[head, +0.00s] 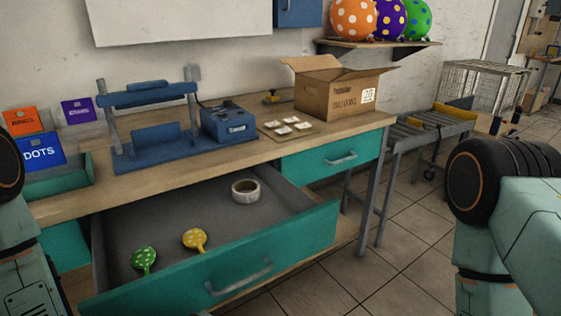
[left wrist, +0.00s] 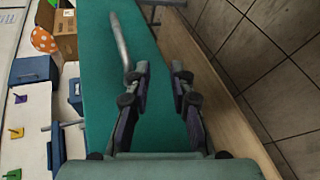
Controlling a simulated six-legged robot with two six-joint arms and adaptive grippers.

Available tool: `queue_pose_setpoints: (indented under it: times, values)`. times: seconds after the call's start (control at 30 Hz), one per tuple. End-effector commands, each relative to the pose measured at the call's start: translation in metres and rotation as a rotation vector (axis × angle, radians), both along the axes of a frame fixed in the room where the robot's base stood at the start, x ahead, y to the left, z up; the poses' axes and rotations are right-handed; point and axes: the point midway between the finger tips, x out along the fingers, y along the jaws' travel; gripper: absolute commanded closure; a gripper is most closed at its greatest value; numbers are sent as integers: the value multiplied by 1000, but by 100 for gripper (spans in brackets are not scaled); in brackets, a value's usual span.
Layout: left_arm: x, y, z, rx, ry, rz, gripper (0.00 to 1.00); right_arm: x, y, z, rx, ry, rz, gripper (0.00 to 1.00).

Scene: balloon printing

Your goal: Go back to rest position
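My left gripper (left wrist: 160,75) shows in the left wrist view. Its two dark fingers are apart with nothing between them, over a teal drawer front (left wrist: 100,95). A grey bar handle (left wrist: 120,42) shows just beyond the left fingertip; I cannot tell whether they touch. In the head view only parts of my arms show, at the left and right edges, and neither gripper is seen. The teal drawer (head: 290,242) is open there. It holds a green dotted balloon (head: 144,260), a yellow dotted balloon (head: 194,239) and a roll of tape (head: 246,191).
A blue press (head: 150,142) and a cardboard box (head: 338,90) stand on the wooden bench (head: 75,207). A second drawer (head: 330,157) at the right is shut. A roller conveyor (head: 420,128) stands further right. Tiled floor (head: 400,262) is clear in front of it.

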Motion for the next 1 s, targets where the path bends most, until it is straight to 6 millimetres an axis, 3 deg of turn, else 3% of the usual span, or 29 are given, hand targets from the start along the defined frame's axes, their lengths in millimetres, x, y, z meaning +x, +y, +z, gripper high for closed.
queue_pose_setpoints:
  times: [0.27, 0.37, 0.5, 0.6, 0.67, 0.8, 1.0]
  values:
    - [-54, 23, -70, 583, 115, -263, 78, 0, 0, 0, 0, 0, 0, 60]
    - [-86, 33, -91, 761, 189, -417, 78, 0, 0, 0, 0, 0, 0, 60]
    - [-144, 48, -112, 955, 325, -672, 78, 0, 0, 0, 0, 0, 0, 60]
    - [-187, 58, -118, 1037, 437, -835, 78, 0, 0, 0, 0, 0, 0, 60]
    - [-206, 62, -119, 1058, 496, -879, 78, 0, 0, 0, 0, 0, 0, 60]
    - [-217, 61, -120, 1077, 512, -914, 78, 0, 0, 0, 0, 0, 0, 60]
    - [-218, 61, -121, 1077, 511, -919, 78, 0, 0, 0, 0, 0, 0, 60]
